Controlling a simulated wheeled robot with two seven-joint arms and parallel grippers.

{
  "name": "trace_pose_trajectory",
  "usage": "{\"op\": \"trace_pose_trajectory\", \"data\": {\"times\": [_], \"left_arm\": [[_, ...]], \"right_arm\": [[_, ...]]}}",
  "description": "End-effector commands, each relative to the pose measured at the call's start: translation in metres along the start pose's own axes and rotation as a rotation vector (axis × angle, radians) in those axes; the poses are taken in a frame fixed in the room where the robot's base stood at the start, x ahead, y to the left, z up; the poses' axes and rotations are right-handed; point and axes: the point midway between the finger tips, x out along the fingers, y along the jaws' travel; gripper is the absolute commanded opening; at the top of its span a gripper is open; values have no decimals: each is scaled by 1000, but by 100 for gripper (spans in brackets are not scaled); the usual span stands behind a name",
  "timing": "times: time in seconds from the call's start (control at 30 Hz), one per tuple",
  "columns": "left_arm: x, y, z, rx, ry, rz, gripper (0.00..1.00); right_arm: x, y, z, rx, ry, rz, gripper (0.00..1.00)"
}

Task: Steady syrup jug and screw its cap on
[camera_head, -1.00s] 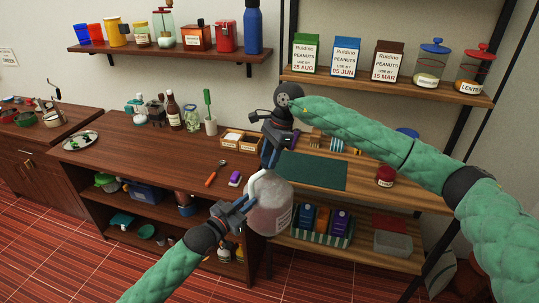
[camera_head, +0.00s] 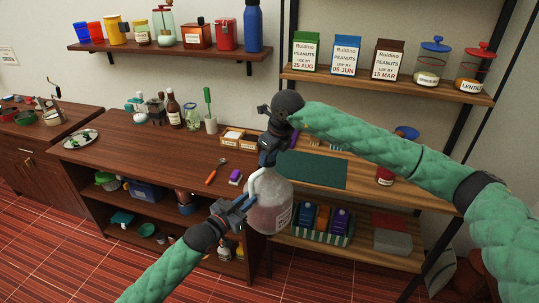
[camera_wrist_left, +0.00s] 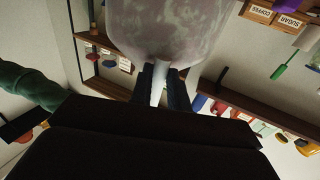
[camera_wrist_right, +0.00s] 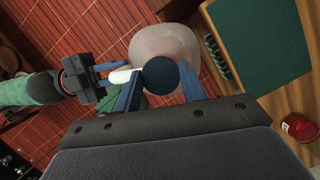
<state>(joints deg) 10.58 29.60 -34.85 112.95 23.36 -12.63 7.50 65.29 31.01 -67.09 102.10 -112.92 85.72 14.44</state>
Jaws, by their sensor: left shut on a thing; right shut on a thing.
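The syrup jug (camera_head: 271,207) is a cloudy pinkish jug with a white handle, held up in front of the counter's front edge. My left gripper (camera_head: 243,203) is shut on its handle; the left wrist view shows the jug body (camera_wrist_left: 170,25) above the fingers. The dark blue round cap (camera_wrist_right: 161,76) is between the fingers of my right gripper (camera_wrist_right: 160,90), at the top of the jug (camera_wrist_right: 165,45). In the head view my right gripper (camera_head: 268,150) is directly above the jug and hides the cap. I cannot tell how far the cap is seated.
A purple-topped item (camera_head: 235,177) and a red-handled tool (camera_head: 216,172) lie on the counter behind the jug. A striped crate (camera_head: 318,233) stands on the shelf below.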

Motion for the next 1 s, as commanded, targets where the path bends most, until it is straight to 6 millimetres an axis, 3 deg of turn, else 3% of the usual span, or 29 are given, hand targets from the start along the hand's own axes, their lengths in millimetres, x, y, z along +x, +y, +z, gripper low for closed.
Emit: {"op": "trace_pose_trajectory", "data": {"times": [1.0], "left_arm": [[0, 1, 0, 0, 1, 1, 0]], "right_arm": [[2, 3, 5, 1411, 1, -452, 20]]}}
